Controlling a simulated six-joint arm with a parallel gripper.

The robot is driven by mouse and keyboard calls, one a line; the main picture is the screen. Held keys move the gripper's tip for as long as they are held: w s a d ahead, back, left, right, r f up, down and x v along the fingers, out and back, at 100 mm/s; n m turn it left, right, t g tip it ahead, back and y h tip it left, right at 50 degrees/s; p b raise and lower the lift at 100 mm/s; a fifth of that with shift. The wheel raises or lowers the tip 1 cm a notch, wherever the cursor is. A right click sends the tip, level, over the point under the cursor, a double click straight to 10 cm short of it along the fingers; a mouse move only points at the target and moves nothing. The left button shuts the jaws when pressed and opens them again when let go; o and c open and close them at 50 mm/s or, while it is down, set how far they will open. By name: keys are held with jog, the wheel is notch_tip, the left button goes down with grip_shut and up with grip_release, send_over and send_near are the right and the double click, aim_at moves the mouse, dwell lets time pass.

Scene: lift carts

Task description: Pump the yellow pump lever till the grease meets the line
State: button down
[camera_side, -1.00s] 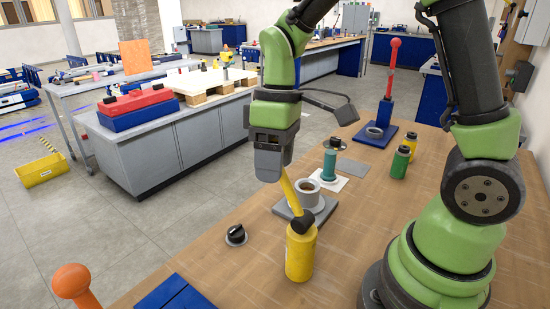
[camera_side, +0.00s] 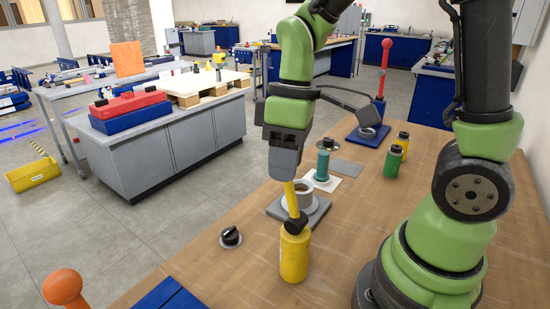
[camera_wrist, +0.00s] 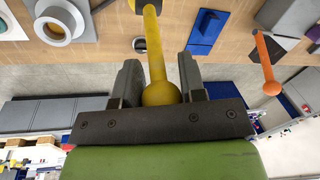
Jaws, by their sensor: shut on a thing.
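The yellow pump lever (camera_side: 290,200) rises from the black pivot of the yellow pump body (camera_side: 294,258) on the wooden bench. It stands close to upright, tipped slightly left. My gripper (camera_side: 287,174) is shut on the lever's upper end. In the wrist view the lever (camera_wrist: 154,45) and its round knob (camera_wrist: 160,93) lie between the two fingers. A grey cup (camera_side: 303,201) stands on a grey plate (camera_side: 320,212) just behind the pump. The lever partly covers the cup in the side view. I cannot make out the grease level or a line.
A black knob (camera_side: 230,237) lies left of the pump. An orange ball-topped lever (camera_side: 65,288) is at front left. Bench right of the pump is clear.

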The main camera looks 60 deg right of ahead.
jog(key=shift+s+t, duration=1.1)
jog(key=shift+s, duration=0.15)
jog(key=c, duration=0.8)
grip_release()
jog(key=shift+r, duration=0.15)
jog(key=shift+r, duration=0.25)
jog(key=v, duration=0.9)
jog(key=shift+s+r, duration=0.1)
jog(key=shift+o, duration=0.2)
